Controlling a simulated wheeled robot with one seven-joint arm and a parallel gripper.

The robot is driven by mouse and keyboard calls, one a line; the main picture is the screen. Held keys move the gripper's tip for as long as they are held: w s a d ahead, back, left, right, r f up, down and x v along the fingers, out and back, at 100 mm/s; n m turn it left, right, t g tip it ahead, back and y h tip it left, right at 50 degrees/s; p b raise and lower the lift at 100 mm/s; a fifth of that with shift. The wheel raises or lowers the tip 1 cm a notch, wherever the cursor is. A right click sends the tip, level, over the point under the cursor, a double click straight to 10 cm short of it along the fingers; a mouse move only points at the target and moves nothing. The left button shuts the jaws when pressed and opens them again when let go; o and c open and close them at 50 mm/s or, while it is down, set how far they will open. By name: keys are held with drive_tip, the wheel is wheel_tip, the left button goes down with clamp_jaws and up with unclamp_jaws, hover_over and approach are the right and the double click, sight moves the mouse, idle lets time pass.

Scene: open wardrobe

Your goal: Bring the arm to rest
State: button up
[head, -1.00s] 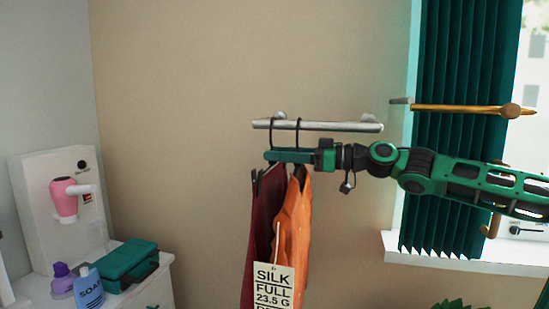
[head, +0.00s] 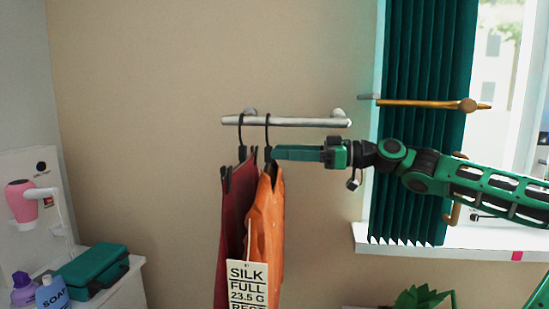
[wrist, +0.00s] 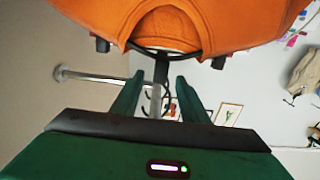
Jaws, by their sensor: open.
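My gripper (head: 276,153) is at the end of my green arm, just right of the hanger hooks in the head view. In the wrist view its two green fingers (wrist: 157,84) are apart, with a hanger's dark neck seen between and beyond them. An orange garment (head: 265,225) hangs from the rail on a black hanger, close to the fingertips. It also fills the top of the wrist view (wrist: 220,22). A dark red garment (head: 232,205) hangs just left of it. I cannot tell whether a finger touches the hanger.
The silver rail (head: 300,122) is fixed to the beige wall above my gripper. A wooden rod (head: 425,104) and green curtain (head: 400,60) are at the right, by the window. A green case (head: 92,268), soap bottle (head: 52,293) and pink hair dryer (head: 22,202) are at lower left.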

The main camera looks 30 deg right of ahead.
drive_tip(key=shift+s, duration=0.1)
drive_tip(key=s+d+f+m+g+h, duration=0.3)
drive_tip(key=s+f+m+g+h, duration=0.2)
drive_tip(key=s+f, duration=1)
drive_tip(key=s+d+f+m+g+h, duration=0.2)
drive_tip(key=s+f+m+g+h, duration=0.3)
drive_tip(key=s+f+m+h, duration=0.4)
drive_tip(key=s+f+m, duration=0.3)
drive_tip(key=s+f, duration=0.3)
drive_tip(key=s, duration=0.2)
drive_tip(key=shift+d+g, duration=0.4)
drive_tip(key=shift+w+f+h, duration=0.2)
drive_tip(key=shift+w+h, duration=0.1)
drive_tip(key=shift+w, duration=0.35)
